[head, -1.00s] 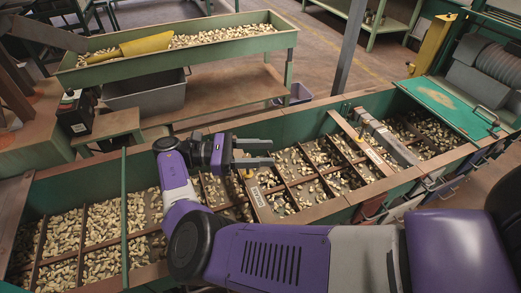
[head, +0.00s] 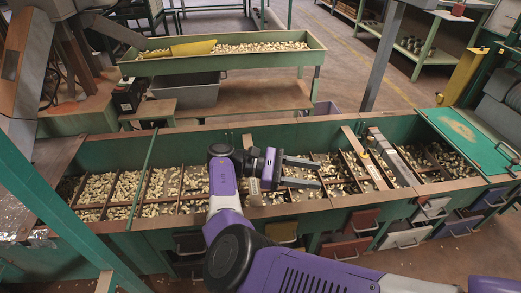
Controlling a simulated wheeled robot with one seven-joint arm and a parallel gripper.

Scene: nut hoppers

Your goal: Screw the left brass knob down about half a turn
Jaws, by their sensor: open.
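My gripper (head: 316,173) is open and empty. It hangs over the compartments of the long green hopper (head: 190,223), its two dark fingers pointing right. A left cross slat (head: 254,187) with a pale label spans the hopper just behind and left of the gripper. My wrist covers the middle of this slat. I cannot make out the left brass knob; it is probably hidden there. A right cross slat (head: 378,177) with a pale label lies to the right of the fingertips, apart from them.
Nuts fill the divided compartments. A grey metal bar (head: 395,158) lies beside the right slat. A green lid (head: 462,130) covers the right end. Drawers (head: 353,221) hang below the front edge. A second nut trough (head: 225,60) with a yellow scoop stands behind.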

